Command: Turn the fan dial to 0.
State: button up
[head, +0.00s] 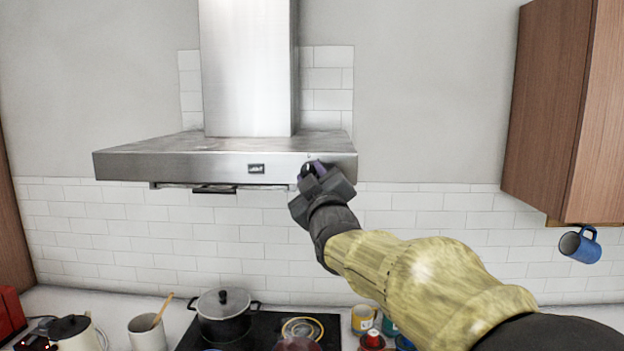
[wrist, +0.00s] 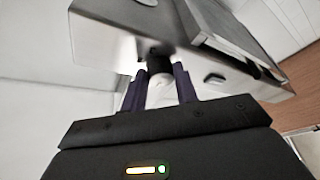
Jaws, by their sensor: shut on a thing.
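The fan dial (wrist: 159,62) is a dark round knob on the front face of the steel range hood (head: 200,166). In the head view the dial (head: 307,169) sits at the right end of the hood's front and is partly hidden by my gripper (head: 313,168). In the wrist view the two purple fingers of my gripper (wrist: 160,72) stand on either side of the dial and are shut on it. The dial's setting cannot be read in either view.
A small dark panel (head: 256,169) is on the hood's front. Below are a lidded pot (head: 224,318) on the black hob and several items on the counter. A wooden cabinet (head: 555,110) with a blue mug (head: 580,245) under it is at the right.

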jog(key=o, duration=1)
jog(key=shift+c, duration=0.2)
jog(key=b+v, duration=0.1)
jog(key=v, duration=1.6)
jog(key=shift+s, duration=0.2)
jog(key=shift+b, duration=0.3)
